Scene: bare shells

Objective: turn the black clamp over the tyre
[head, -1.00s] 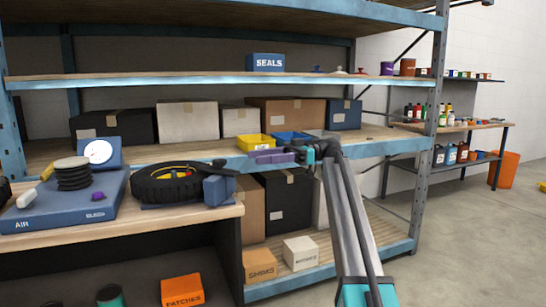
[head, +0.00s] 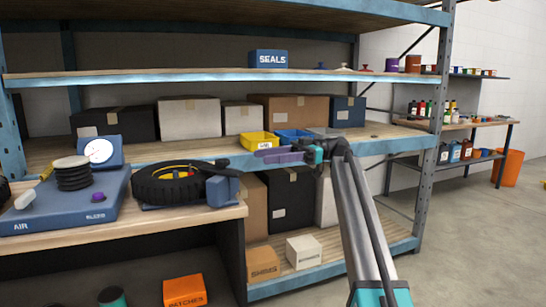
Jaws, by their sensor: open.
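The black tyre (head: 168,187) lies flat on a blue stand at the right end of the workbench, with yellow and red showing in its hub. The black clamp (head: 218,169) sits at the tyre's right side, above a blue block (head: 222,190). Its bar is dark against the tyre, so I cannot tell exactly how far it reaches over the rim. My gripper (head: 272,155) has purple fingers, open and empty. It is to the right of the tyre and clamp, clear of both, in front of the middle shelf.
A blue air unit (head: 65,205) with a gauge and stacked black discs stands left of the tyre. Behind my gripper, yellow (head: 259,140) and blue bins sit on the shelf. An orange box (head: 184,290) is below the bench. Open floor lies at right.

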